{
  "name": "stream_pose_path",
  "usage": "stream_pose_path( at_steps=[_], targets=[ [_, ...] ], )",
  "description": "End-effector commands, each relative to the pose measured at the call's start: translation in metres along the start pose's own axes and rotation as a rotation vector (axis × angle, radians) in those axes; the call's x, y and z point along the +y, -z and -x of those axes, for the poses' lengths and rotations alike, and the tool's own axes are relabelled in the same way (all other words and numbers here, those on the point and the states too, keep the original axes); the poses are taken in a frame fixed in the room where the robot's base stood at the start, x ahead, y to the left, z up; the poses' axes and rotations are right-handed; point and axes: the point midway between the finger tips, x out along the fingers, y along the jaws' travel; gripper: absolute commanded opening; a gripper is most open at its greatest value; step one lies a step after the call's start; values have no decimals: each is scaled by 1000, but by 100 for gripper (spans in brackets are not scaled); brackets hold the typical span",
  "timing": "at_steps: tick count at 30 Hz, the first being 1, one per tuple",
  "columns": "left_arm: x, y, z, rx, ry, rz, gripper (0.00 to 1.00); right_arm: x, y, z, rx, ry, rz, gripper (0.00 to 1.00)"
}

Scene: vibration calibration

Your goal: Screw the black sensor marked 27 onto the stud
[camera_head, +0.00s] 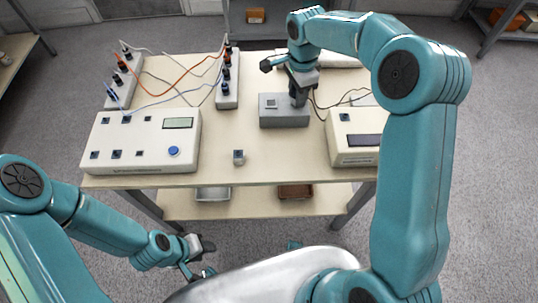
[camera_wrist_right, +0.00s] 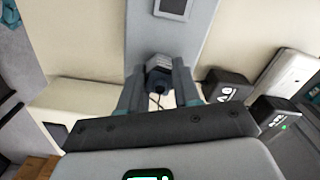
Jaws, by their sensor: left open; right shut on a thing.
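My right gripper (camera_head: 298,101) is low over the right part of a grey block (camera_head: 271,119) on the table. In the right wrist view the gripper (camera_wrist_right: 158,92) is shut on a small dark piece, taken as the black sensor (camera_wrist_right: 158,84), with a thin cable below it. A grey faceted part (camera_wrist_right: 159,62) shows just beyond it. I cannot read a 27 or see the stud clearly; the fingers hide much of the contact. The block also fills the upper middle of the wrist view (camera_wrist_right: 137,35). My left gripper (camera_head: 198,256) is open and empty, in front of the table at lower left.
A cream console (camera_head: 140,138) with a blue knob stands at left. Another cream instrument (camera_head: 355,150) stands at right. Sockets with red and blue leads stand at the back left. The front middle of the table (camera_head: 270,155) is mostly clear.

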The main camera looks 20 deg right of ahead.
Motion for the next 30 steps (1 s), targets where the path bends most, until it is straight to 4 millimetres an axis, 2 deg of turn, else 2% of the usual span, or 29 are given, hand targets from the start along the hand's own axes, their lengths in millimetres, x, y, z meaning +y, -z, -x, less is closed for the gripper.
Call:
stream_pose_path(
  at_steps=[11,24,30],
  targets=[
    [0,0,-1,0,0,0,43,2,-1,-2,-2,-8,-31,3],
    [-3,0,-9,0,0,0,43,1,0,-2,1,-3,-346,3],
    [-3,0,-9,0,0,0,43,1,0,0,1,-2,-369,3]
  ],
)
